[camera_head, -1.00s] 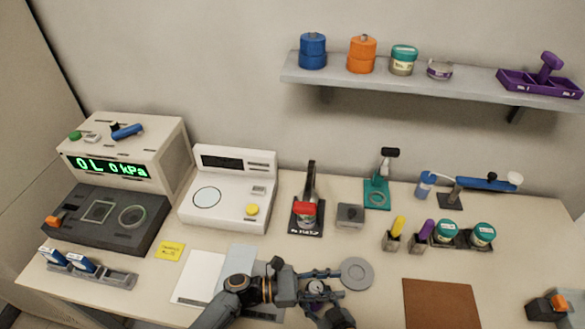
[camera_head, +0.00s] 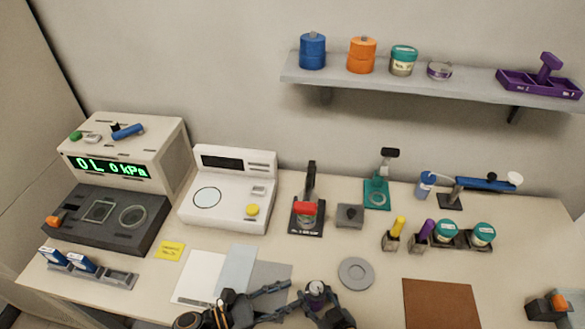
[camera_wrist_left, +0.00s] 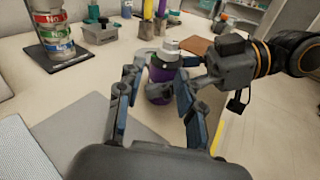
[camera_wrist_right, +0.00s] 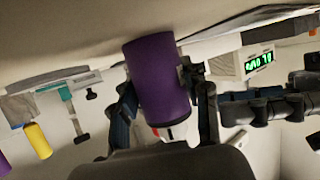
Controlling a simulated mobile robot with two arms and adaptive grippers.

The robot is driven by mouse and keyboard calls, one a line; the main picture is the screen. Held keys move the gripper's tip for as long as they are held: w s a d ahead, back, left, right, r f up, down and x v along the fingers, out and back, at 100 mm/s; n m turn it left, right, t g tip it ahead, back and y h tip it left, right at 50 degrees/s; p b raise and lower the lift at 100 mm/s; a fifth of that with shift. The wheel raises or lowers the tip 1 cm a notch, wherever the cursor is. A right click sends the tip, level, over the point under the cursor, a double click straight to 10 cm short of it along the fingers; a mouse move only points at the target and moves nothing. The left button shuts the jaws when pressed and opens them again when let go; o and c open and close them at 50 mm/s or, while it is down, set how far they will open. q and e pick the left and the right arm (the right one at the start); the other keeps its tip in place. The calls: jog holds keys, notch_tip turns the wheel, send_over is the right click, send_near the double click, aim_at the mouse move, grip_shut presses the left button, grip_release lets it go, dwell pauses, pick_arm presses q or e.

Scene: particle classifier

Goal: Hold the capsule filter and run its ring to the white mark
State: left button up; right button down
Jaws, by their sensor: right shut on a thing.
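The capsule filter (camera_head: 316,289) stands upright near the table's front edge, with a purple body and a pale top. My right gripper (camera_head: 318,300) is shut on it. In the right wrist view, the purple body (camera_wrist_right: 158,80) sits between the fingers, with a white end showing a small red patch. My left gripper (camera_head: 292,293) is open and empty, its fingertips pointing at the filter from the left. In the left wrist view, the filter (camera_wrist_left: 162,72) shows between the spread fingers, seemingly just past their tips. I cannot make out the ring's position against the white mark.
A grey disc (camera_head: 357,273) lies right of the filter, then a brown mat (camera_head: 440,304). A white sheet (camera_head: 198,278) and grey pads (camera_head: 268,272) lie to the left. A black stand with a red part (camera_head: 307,212) and a grey block (camera_head: 349,216) stand behind.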

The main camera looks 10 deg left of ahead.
pick_arm(q)
jog(key=w+a+f+m+y, duration=0.1)
jog(key=w+m, duration=0.1)
jog(key=w+f+m+y, duration=0.1)
jog(key=w+m, duration=0.1)
jog(key=w, duration=0.1)
jog(key=w+a+f+m+y, duration=0.1)
jog(key=w+m+y, duration=0.1)
jog(key=shift+w+a, duration=0.3)
jog(key=shift+a, duration=0.05)
jog(key=w+a+r+m+t+y, duration=0.35)
jog(key=w+r+m+t, duration=0.25)
jog(key=w+r+m, duration=0.7)
jog(key=w+d+r+m+t+h, duration=0.2)
jog(key=d+r+m, duration=0.3)
jog(key=r+m, duration=0.4)
jog(key=shift+w+r+t+h, duration=0.2)
jog(key=shift+r+t+h, duration=0.15)
jog(key=shift+t+h, duration=0.15)
